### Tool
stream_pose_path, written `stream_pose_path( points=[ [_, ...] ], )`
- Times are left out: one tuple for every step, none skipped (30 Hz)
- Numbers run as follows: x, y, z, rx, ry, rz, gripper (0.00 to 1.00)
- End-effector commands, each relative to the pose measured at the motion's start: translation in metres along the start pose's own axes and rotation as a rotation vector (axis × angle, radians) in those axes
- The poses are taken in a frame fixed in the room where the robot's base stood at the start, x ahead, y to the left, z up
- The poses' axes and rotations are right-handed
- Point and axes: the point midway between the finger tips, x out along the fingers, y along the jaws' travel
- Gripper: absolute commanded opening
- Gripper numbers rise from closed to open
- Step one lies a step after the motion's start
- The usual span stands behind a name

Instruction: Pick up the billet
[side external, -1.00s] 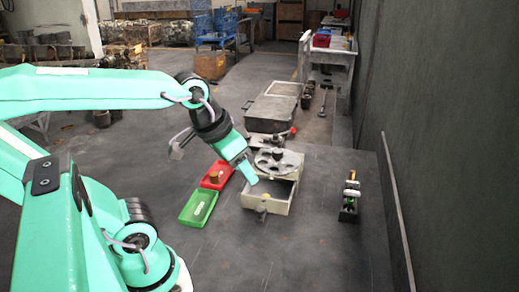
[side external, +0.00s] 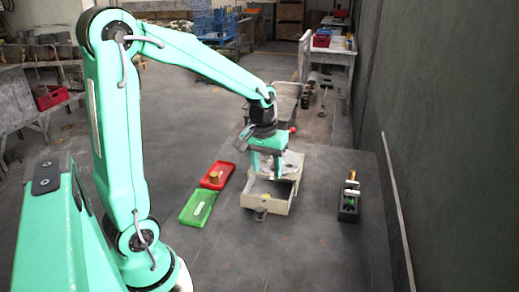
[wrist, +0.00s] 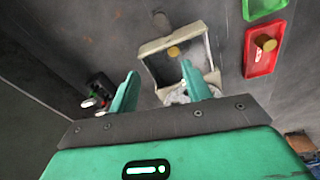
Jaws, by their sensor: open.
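A short brass-coloured cylinder, a billet by its look (wrist: 174,51), stands in the open drawer (wrist: 152,75) in the wrist view. A second brass-coloured cylinder (wrist: 266,42) is on the red tray (wrist: 250,62); it also shows in the side view (side external: 214,174). My gripper (side external: 265,177) points down over the pale box behind the open drawer (side external: 284,206), its fingers apart and empty. In the wrist view the cylinder in the drawer lies beyond the fingertips of my gripper (wrist: 160,72), not between them.
A green tray (side external: 197,208) adjoins the red tray, left of the drawer. A small dark stand (side external: 348,206) with green and orange parts is to the right. A grey wall (side external: 440,130) bounds the right side. Floor in front of the drawer is clear.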

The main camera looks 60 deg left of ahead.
Motion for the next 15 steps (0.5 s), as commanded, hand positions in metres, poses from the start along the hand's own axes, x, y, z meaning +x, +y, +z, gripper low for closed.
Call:
stream_pose_path(
  points=[
    [0.011,-0.004,-0.006,-0.029,-0.021,-0.009,0.49],
    [0.016,-0.005,-0.01,-0.045,-0.03,-0.013,0.49],
    [0.023,-0.007,-0.014,-0.065,-0.042,-0.018,0.49],
    [0.028,-0.009,-0.017,-0.08,-0.05,-0.022,0.49],
    [0.033,-0.011,-0.019,-0.094,-0.059,-0.025,0.49],
    [0.038,-0.013,-0.022,-0.112,-0.069,-0.03,0.49],
    [0.043,-0.014,-0.025,-0.123,-0.075,-0.033,0.49],
    [0.046,-0.016,-0.026,-0.133,-0.081,-0.035,0.49],
    [0.051,-0.017,-0.028,-0.146,-0.088,-0.039,0.49],
    [0.054,-0.018,-0.03,-0.154,-0.093,-0.041,0.49],
    [0.056,-0.019,-0.031,-0.162,-0.096,-0.043,0.49],
    [0.058,-0.02,-0.032,-0.169,-0.099,-0.044,0.49],
    [0.06,-0.021,-0.033,-0.173,-0.102,-0.045,0.49],
    [0.061,-0.021,-0.033,-0.176,-0.104,-0.046,0.49],
    [0.062,-0.021,-0.034,-0.178,-0.105,-0.047,0.49]
  ],
)
